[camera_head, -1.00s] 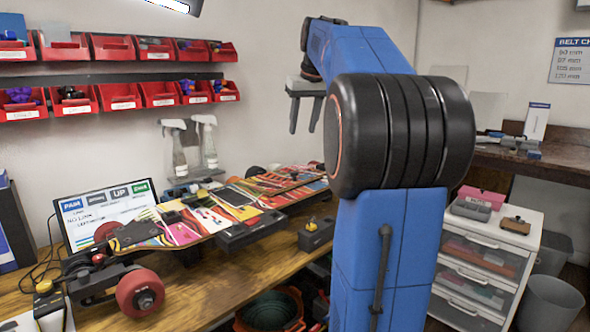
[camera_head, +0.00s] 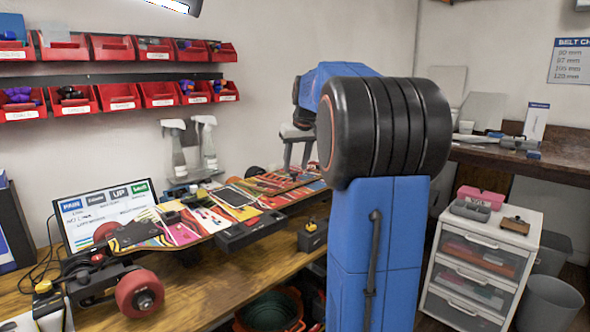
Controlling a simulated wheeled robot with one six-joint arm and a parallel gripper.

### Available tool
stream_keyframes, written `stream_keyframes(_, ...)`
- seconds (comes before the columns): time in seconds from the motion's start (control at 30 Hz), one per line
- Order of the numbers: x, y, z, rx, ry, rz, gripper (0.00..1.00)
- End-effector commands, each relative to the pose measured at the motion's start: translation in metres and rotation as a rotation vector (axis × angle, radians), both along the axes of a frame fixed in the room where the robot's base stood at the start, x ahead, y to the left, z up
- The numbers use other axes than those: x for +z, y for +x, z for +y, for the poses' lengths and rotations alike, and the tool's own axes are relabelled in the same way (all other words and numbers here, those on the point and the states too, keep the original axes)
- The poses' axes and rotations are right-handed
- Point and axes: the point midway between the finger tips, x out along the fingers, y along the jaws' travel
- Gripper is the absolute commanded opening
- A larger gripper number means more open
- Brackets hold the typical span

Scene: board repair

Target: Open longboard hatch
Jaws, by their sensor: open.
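A black box (camera_head: 244,233) sits at the deck's near edge. My gripper (camera_head: 296,165) is open and empty, fingers pointing down, over or just behind the far right part of the board. My blue arm hides part of that area.
A laptop-like screen (camera_head: 105,213) stands behind the board at the left. Two spray bottles (camera_head: 205,142) stand at the wall below red bins (camera_head: 120,97). A small black box with a yellow knob (camera_head: 312,236) stands on the bench. A white drawer unit (camera_head: 478,260) is at the right.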

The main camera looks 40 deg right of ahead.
Motion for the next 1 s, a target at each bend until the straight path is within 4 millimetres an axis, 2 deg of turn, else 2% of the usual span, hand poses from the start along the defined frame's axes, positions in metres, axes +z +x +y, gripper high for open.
stream_keyframes(0.2, -0.019, 0.007, -0.002, 0.0, 0.0, 0.001, 0.41)
stream_keyframes(0.57, -0.022, 0.009, -0.003, 0.0, 0.0, 0.0, 0.41)
stream_keyframes(0.73, -0.022, 0.009, -0.003, 0.0, 0.0, 0.0, 0.03)
stream_keyframes(0.77, -0.022, 0.009, -0.003, 0.0, 0.0, 0.0, 0.0)
stream_keyframes(1.0, -0.022, 0.008, -0.003, 0.0, 0.001, 0.002, 0.0)
